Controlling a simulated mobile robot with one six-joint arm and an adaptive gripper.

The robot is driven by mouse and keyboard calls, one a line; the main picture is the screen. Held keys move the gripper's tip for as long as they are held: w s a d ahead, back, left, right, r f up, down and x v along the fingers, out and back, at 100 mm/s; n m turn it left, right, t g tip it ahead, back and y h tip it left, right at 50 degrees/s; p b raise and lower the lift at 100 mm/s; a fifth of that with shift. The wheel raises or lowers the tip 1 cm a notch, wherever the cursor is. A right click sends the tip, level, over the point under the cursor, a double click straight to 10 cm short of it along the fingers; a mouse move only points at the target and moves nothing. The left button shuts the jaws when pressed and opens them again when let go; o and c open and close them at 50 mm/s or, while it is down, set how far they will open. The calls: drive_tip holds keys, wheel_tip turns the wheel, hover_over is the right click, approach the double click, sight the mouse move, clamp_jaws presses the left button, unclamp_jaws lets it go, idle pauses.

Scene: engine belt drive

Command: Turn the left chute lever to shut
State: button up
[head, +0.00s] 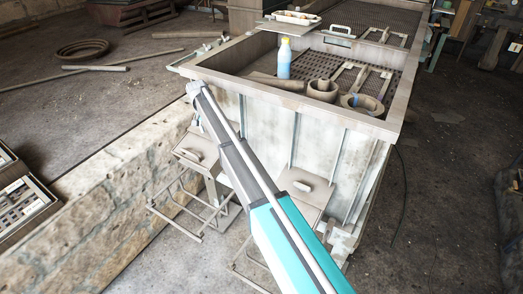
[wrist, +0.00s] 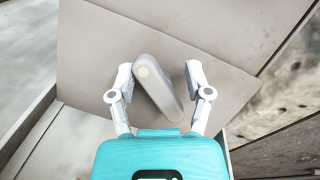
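The left chute lever (head: 195,154) is a pale, rounded bar on the tan plate of the left chute, low at the front of the big bin. In the wrist view a pale lever (wrist: 158,88) lies slanted across a tan plate (wrist: 95,70), one end nearer the camera. My gripper (wrist: 160,80) is open, with one finger on each side of that lever and a gap visible on the right. I cannot tell whether the left finger touches it. In the head view my arm reaches down to just above the left chute; the fingers are hard to make out there.
A second, similar lever (head: 303,185) sits on the right chute, beyond my forearm. The bin (head: 290,98) holds a blue bottle (head: 284,60) and round parts. A stone wall (head: 90,215) runs along the left. Bent metal rails (head: 176,224) stick out below the left chute.

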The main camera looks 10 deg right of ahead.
drive_tip(key=m, duration=0.3)
drive_tip(key=m+y, duration=0.1)
drive_tip(key=shift+w+a+m, duration=0.15)
drive_tip(key=shift+a+m, duration=0.1)
drive_tip(key=shift+m, duration=0.05)
drive_tip(key=shift+r+t, duration=0.2)
drive_tip(key=shift+t, duration=0.1)
wheel_tip(320, 180, up, 14)
drive_tip(key=p, duration=1.4)
drive_tip(key=s+d+f+n+b, duration=0.2)
drive_tip(key=s+d+f+b, duration=0.2)
drive_tip(key=s+d, duration=0.6)
drive_tip(key=s+d+f+n+b, duration=0.2)
drive_tip(key=s+d+f+b, duration=0.2)
drive_tip(key=s+d, duration=0.6)
drive_tip(key=s, duration=0.3)
drive_tip(key=shift+d+f, duration=0.2)
drive_tip(key=shift+d, duration=0.1)
drive_tip(key=s+d+n, duration=0.1)
drive_tip(key=s+d, duration=0.3)
drive_tip(key=s, duration=0.4)
drive_tip(key=s+d+n, duration=0.2)
drive_tip(key=s+d, duration=0.2)
drive_tip(key=s, duration=0.5)
